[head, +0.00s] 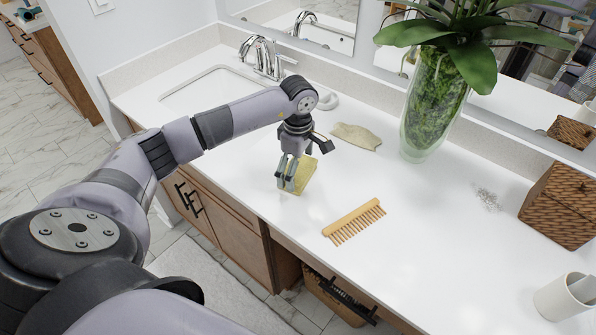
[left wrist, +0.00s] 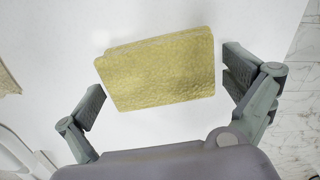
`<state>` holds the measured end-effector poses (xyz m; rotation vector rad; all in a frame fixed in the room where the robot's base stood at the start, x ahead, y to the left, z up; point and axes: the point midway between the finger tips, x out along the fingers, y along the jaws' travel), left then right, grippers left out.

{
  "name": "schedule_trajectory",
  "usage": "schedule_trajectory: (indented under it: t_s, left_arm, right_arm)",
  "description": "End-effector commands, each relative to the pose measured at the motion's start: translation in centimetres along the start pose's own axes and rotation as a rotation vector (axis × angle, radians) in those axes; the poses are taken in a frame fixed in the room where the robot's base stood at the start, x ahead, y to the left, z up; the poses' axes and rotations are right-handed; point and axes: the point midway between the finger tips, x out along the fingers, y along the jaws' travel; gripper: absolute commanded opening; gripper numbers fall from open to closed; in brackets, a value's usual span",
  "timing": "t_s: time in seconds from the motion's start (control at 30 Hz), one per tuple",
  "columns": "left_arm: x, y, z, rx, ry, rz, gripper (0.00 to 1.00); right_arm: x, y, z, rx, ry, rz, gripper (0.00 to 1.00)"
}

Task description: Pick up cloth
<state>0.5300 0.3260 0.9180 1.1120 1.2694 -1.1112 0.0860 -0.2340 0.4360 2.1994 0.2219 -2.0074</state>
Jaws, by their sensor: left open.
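A yellow, folded, textured cloth (head: 307,176) lies on the white counter near its front edge. In the left wrist view the cloth (left wrist: 160,72) fills the space between the fingers, with its folded layers showing along the top. My left gripper (head: 303,163) points down over the cloth and hides part of it in the head view. The left gripper (left wrist: 162,88) is open, one finger at each side of the cloth, with a narrow gap at both sides. My right gripper is not in view.
A wooden comb (head: 354,220) lies to the right of the cloth. A beige flat piece (head: 356,136) lies behind it. A glass vase with a plant (head: 433,105), a wicker box (head: 562,205) and a white cup (head: 560,298) stand further right. The sink (head: 208,88) is at left.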

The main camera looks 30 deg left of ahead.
Motion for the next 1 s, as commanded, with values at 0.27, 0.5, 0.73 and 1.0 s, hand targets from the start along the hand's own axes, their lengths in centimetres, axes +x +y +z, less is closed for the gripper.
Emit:
schedule_trajectory:
  t_s: [0.27, 0.5, 0.73, 1.0]
  left_arm:
    - [-0.1, 0.0, 0.0, 0.000, -0.001, 0.000, 0.83]
    - [-0.1, 0.0, 0.0, 0.000, -0.001, 0.000, 0.67]
    - [-0.1, 0.0, 0.0, 0.000, -0.001, 0.000, 0.64]
    - [-1.4, 0.1, 0.0, -0.001, -0.002, 0.003, 0.64]
  right_arm:
    - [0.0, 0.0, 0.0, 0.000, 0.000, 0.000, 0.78]
    - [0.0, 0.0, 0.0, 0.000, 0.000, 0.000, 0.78]
    - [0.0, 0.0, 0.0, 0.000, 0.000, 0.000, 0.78]
    - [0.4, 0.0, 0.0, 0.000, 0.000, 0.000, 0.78]
